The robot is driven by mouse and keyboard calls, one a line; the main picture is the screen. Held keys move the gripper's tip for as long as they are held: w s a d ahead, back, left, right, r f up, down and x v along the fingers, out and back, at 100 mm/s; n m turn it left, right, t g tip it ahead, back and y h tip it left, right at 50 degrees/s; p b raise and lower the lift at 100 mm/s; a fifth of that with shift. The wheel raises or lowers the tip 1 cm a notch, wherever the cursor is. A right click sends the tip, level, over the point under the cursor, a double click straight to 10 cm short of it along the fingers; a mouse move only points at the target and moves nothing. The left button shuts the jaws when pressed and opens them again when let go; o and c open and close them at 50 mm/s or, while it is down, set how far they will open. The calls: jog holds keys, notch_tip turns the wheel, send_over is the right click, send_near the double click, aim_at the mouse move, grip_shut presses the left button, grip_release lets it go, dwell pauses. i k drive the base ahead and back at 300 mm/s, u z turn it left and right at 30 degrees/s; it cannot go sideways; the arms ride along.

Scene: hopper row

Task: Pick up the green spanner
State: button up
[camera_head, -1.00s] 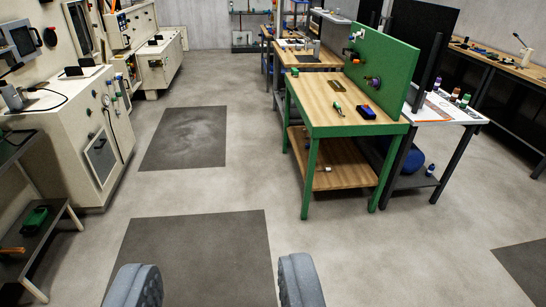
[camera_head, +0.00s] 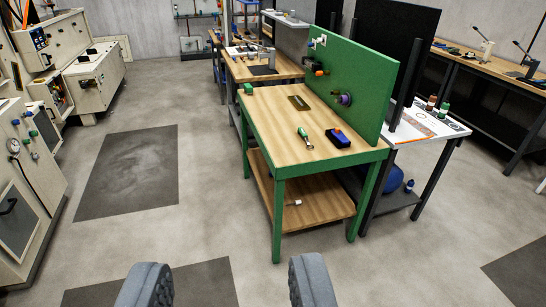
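The green spanner may be the small green-handled tool (camera_head: 305,138) lying on the wooden top of the green-framed workbench (camera_head: 262,117); it is too small to be sure of its kind.
A green pegboard (camera_head: 352,85) stands along the bench's right side. A lower wooden shelf (camera_head: 310,203) holds a small white item. A white table (camera_head: 432,125) stands to the right. Cream machines (camera_head: 28,165) line the left. Open floor with dark mats (camera_head: 130,170) lies between.

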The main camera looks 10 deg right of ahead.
aim_at(300, 131)
jog(key=z, duration=0.3)
jog(key=i, duration=1.95)
jog(key=z, duration=0.45)
jog(key=k, duration=0.55)
jog(key=u, duration=0.2)
jog(key=i, duration=0.5)
jog(key=z, duration=0.05)
